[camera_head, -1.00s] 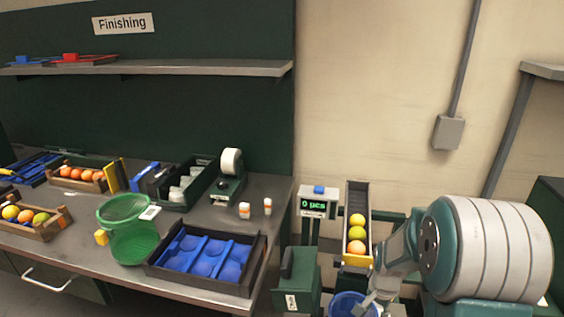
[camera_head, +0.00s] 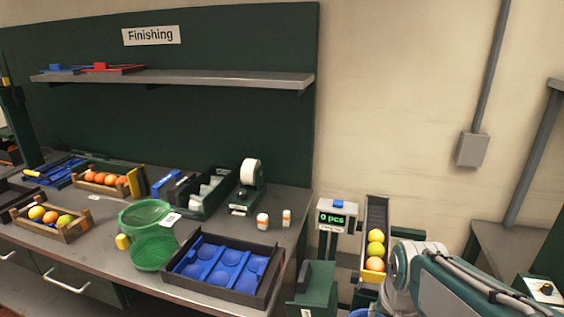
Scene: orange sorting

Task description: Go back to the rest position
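My arm (camera_head: 440,285) reaches in from the lower right corner and hides part of the chute and what lies below it. My gripper is not in view. A dark chute (camera_head: 376,212) holds yellow and orange fruit (camera_head: 375,250) in a line. Its lower end is partly behind my arm. A blue bin (camera_head: 360,313) shows only as a sliver at the bottom edge. A black tray (camera_head: 175,277) with an empty blue insert of round hollows lies at the front of the bench.
The bench (camera_head: 105,262) carries a green mesh basket (camera_head: 150,252), a wooden crate of fruit (camera_head: 72,236), another crate of oranges (camera_head: 131,187), a tape dispenser (camera_head: 240,206) and two small bottles. A counter display (camera_head: 333,217) reads 0 pcs. A dark green box (camera_head: 312,288) stands right of the bench.

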